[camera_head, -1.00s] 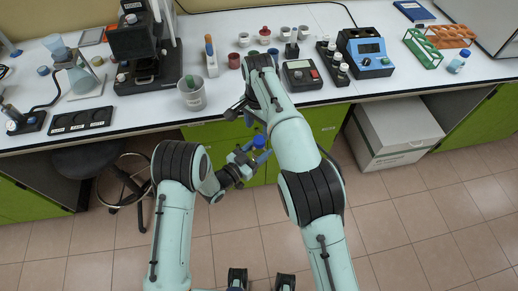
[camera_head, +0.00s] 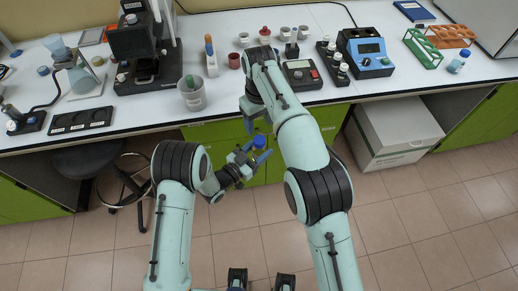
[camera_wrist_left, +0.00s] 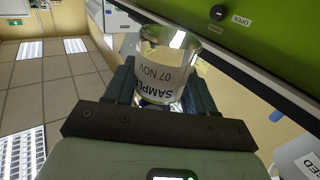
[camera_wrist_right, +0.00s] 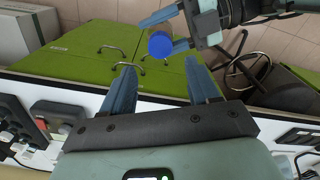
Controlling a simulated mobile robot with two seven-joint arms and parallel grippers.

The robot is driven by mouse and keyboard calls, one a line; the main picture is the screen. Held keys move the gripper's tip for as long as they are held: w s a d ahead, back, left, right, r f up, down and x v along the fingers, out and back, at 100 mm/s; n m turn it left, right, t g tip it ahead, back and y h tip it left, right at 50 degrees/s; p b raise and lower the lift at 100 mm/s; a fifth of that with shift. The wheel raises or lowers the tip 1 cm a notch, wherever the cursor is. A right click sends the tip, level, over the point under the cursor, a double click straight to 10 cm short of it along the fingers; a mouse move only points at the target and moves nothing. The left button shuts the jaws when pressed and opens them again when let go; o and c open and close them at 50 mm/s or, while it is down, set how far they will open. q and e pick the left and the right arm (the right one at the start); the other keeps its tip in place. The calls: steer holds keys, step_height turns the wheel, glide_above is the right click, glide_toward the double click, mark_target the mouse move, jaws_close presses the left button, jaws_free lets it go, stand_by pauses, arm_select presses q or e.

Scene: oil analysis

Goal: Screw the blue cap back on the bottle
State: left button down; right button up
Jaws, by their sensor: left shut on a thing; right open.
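My left gripper (camera_head: 250,162) is shut on the sample bottle, in front of the bench. The clear bottle (camera_wrist_left: 165,70), with a white "SAMPLE 07 NOV" label, shows between its fingers in the left wrist view. The blue cap (camera_head: 260,142) is at the bottle's top end; I cannot tell whether it is screwed tight. The cap also shows in the right wrist view (camera_wrist_right: 160,45). My right gripper (camera_wrist_right: 161,68) is open and empty, with the cap beyond its fingertips and apart from them. In the head view, the right gripper (camera_head: 257,125) is just above the cap, partly hidden by its arm.
The white bench (camera_head: 225,107) is behind both grippers, with green cabinets below. A grey beaker (camera_head: 192,95) stands near its front edge. A black and blue device (camera_head: 366,52) and green rack (camera_head: 422,50) stand at the right. A white box (camera_head: 395,135) is on the floor.

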mark_target(259, 140)
steer(key=shift+f, duration=4)
steer(key=c, duration=1.1)
steer(key=shift+o, duration=0.2)
steer(key=o, duration=1.2)
steer(key=shift+o, duration=0.2)
steer(key=shift+r, duration=0.1)
